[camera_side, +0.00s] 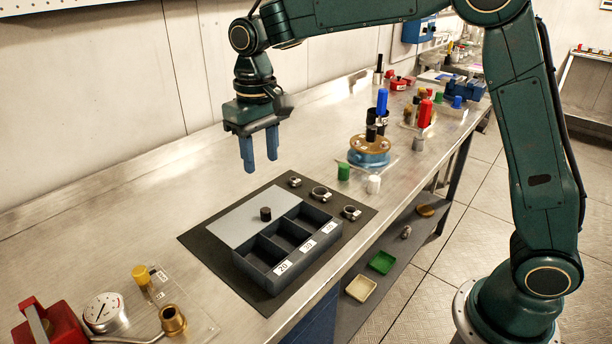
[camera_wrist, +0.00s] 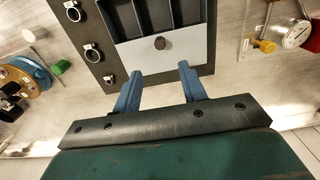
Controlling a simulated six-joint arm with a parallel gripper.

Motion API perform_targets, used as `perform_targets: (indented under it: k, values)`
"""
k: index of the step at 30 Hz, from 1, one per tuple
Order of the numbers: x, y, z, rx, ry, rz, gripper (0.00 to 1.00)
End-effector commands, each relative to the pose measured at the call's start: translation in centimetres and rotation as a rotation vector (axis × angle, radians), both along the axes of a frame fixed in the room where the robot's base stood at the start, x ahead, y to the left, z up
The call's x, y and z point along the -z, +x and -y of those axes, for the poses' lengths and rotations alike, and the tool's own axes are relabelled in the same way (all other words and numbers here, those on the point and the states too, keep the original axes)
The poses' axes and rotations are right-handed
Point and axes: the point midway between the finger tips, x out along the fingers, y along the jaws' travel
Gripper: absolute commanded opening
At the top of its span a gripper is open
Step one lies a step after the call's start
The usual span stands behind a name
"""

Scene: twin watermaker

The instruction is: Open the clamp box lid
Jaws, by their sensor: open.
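The clamp box (camera_side: 262,281) is dark grey, with three labelled compartments that look empty. Its light grey lid (camera_side: 240,222) lies flat on the far side of the compartments, leaving them uncovered in the side view. A black knob (camera_side: 265,213) stands on the lid near the compartments. In the wrist view the lid (camera_wrist: 190,47) and knob (camera_wrist: 160,43) are just beyond the fingers. My gripper (camera_side: 260,160) is open and empty, pointing down above the lid without touching it. Its blue fingers also show in the wrist view (camera_wrist: 160,72).
Three ring clamps (camera_side: 320,193) sit on the dark mat (camera_side: 208,250) beside the box. A blue-based round stand (camera_side: 369,158) and green and white caps are to the right. A pressure gauge (camera_side: 103,311) and brass fitting (camera_side: 173,319) are front left. Bench behind the mat is clear.

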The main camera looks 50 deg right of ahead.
Motion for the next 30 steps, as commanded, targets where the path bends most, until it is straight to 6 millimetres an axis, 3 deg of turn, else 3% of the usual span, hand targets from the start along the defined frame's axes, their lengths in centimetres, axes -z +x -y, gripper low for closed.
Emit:
perform_targets:
  k: [6,21,30]
  values:
    - [-1.5,0.0,0.0,0.000,0.000,0.001,0.42]
    - [-1.9,-0.2,0.2,0.000,0.001,0.004,0.42]
    - [-4.1,-3.0,2.0,0.002,0.012,0.058,0.42]
